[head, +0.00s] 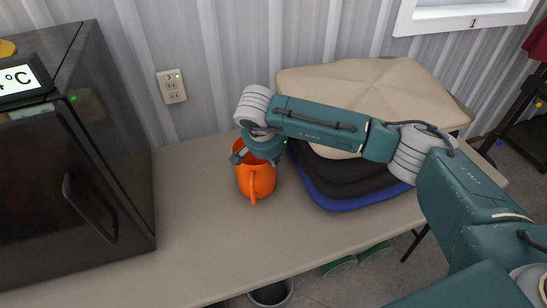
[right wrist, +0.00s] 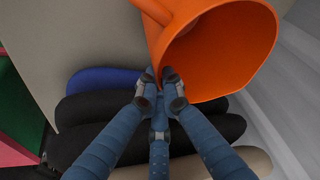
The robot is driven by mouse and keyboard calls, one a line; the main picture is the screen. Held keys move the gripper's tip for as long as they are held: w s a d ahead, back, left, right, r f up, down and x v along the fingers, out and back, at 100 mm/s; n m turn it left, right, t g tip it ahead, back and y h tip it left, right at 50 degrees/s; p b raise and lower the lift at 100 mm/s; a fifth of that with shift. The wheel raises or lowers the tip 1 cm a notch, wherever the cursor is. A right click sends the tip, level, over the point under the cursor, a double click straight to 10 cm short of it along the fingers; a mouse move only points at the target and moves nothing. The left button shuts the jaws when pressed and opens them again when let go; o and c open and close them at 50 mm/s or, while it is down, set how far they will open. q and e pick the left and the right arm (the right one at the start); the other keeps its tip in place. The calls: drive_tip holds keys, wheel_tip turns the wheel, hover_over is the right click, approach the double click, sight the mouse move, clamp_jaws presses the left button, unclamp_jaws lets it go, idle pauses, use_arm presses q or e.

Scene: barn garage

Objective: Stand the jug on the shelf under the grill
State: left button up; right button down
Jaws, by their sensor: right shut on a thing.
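The orange jug (head: 262,183) stands upright on the beige table, or just above it; I cannot tell which. Its handle faces the front in the head view. My right gripper (head: 250,152) is at the jug's rim, shut on its wall. In the right wrist view the jug (right wrist: 228,45) shows its open mouth, and the fingertips of my right gripper (right wrist: 163,84) meet at its rim. My left gripper is not in view. I see no grill and no shelf under one.
A black oven-like appliance (head: 130,180) stands on the table (head: 200,235) at left. Folded cushions with a blue bottom one (head: 345,197) and a beige cover (head: 400,85) lie behind my right arm. The table's front middle is clear. A bin (head: 272,294) is below the edge.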

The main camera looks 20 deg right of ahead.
drive_tip(key=c, duration=2.4)
unclamp_jaws()
drive_tip(key=shift+f, duration=0.15)
drive_tip(key=o, duration=0.5)
drive_tip(key=shift+c, duration=0.2)
